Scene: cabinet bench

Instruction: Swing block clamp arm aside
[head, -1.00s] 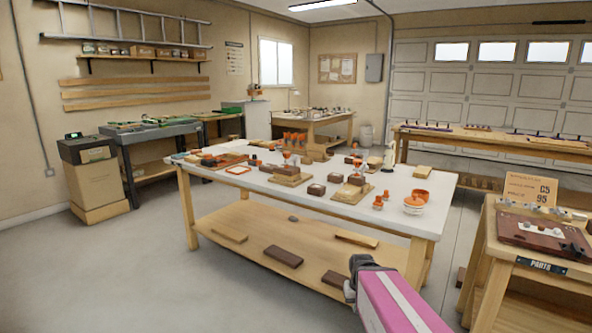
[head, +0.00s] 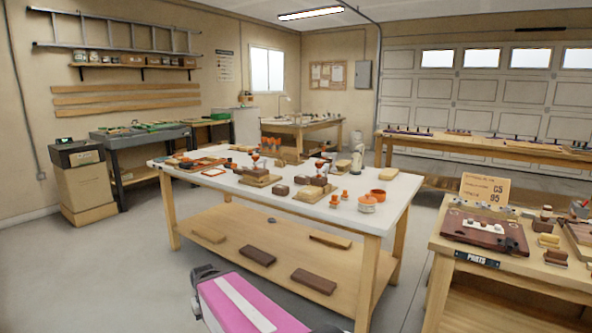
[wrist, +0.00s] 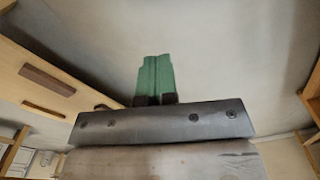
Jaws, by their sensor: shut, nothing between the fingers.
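My gripper (wrist: 154,78) shows in the wrist view with its two green fingers pressed together, shut and empty over bare grey floor. In the head view I cannot make out its fingers. Block clamps stand on the white-topped table in the head view: one with a wooden base and red-orange top (head: 258,179), another with a dark brown block on a wooden base (head: 314,188) to its right. They are small, and I cannot tell which is the task's clamp or how its arm lies. My gripper is well apart from both.
A parts bench (head: 520,268) stands at the right. Grey floor (head: 120,280) is open at the left and front.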

